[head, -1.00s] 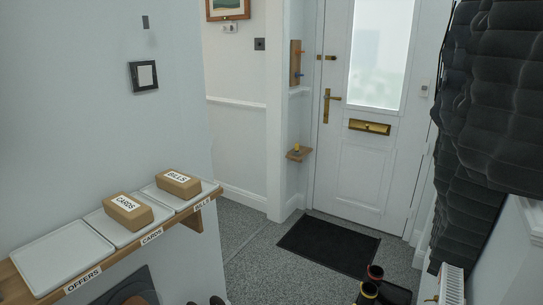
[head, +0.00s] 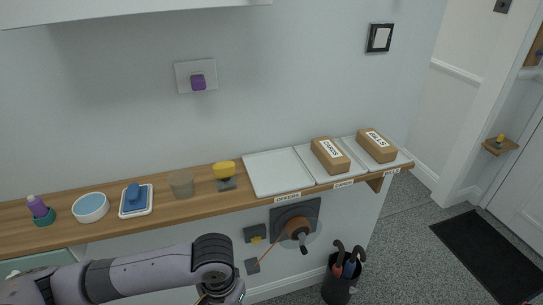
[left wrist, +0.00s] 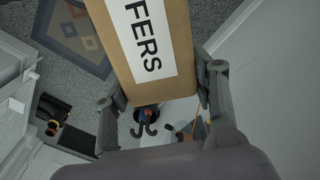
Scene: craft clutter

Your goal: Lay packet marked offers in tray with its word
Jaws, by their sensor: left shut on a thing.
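The packet marked offers (left wrist: 150,45) is a brown box with a white label; only "FERS" shows in the left wrist view. My left gripper (left wrist: 160,98) is shut on it, one finger at each side. In the head view my left gripper (head: 224,292) is at the bottom edge, lower than the shelf and in front of it; the packet is not visible there. The white tray marked OFFERS (head: 275,174) is empty on the shelf. My right gripper is not in view.
On the wooden shelf (head: 110,232), trays to the right hold the cards packet (head: 330,156) and bills packet (head: 376,146). An umbrella stand (head: 340,284) stands below.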

